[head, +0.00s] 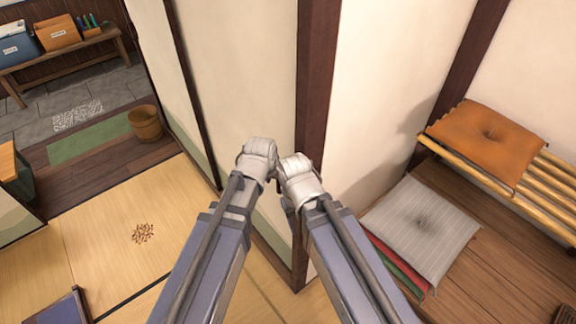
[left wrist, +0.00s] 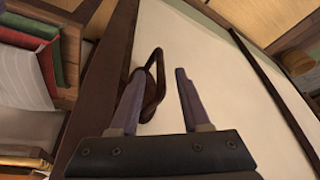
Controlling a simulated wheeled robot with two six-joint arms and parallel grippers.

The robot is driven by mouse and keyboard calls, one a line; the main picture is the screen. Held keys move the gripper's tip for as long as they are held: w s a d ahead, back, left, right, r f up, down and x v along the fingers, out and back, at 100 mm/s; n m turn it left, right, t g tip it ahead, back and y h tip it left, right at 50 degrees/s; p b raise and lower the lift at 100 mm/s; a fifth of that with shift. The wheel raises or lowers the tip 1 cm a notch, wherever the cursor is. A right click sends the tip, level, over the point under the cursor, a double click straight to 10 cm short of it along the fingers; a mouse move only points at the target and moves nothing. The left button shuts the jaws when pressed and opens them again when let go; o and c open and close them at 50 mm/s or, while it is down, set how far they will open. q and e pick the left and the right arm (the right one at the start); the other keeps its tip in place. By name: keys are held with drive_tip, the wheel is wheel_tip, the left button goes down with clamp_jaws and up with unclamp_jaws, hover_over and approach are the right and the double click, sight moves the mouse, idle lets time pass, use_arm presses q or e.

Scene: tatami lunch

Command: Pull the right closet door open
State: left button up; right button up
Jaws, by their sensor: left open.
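The right closet door (head: 240,70) is a cream panel with dark wood edging, and it looks closed. It also fills the middle of the left wrist view (left wrist: 205,55). Its handle (left wrist: 161,78) is a dark loop standing out from the panel near its dark edge. My left gripper (left wrist: 160,73) is open, its two fingers pointing at the panel. The loop lies between the fingers, closer to the left one and partly behind it; contact cannot be told. In the head view the left wrist (head: 258,150) hides the handle. My right wrist (head: 298,178) is close beside it, its fingers hidden.
A dark post (head: 315,80) stands right of the door. Beyond it are a grey cushion (head: 420,225) on coloured ones and an orange cushion (head: 487,132) on a slatted rack. A wooden bucket (head: 146,123) stands left. The tatami (head: 110,230) is mostly clear.

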use_arm(q)
drive_tip(key=b+x, duration=0.3)
drive_tip(key=x, duration=0.1)
drive_tip(key=w+b+x, duration=0.1)
drive_tip(key=b+x, duration=0.3)
drive_tip(key=shift+d+r, duration=0.2)
drive_tip(key=shift+r, duration=0.05)
use_arm(e)
wheel_tip(320, 180, down, 7)
drive_tip(key=shift+w+d, duration=0.15)
drive_tip(key=shift+w, duration=0.15)
use_arm(q)
drive_tip(key=shift+r, duration=0.1)
drive_tip(key=shift+c, duration=0.3)
clamp_jaws()
drive_tip(key=shift+s, duration=0.1)
idle(0.4)
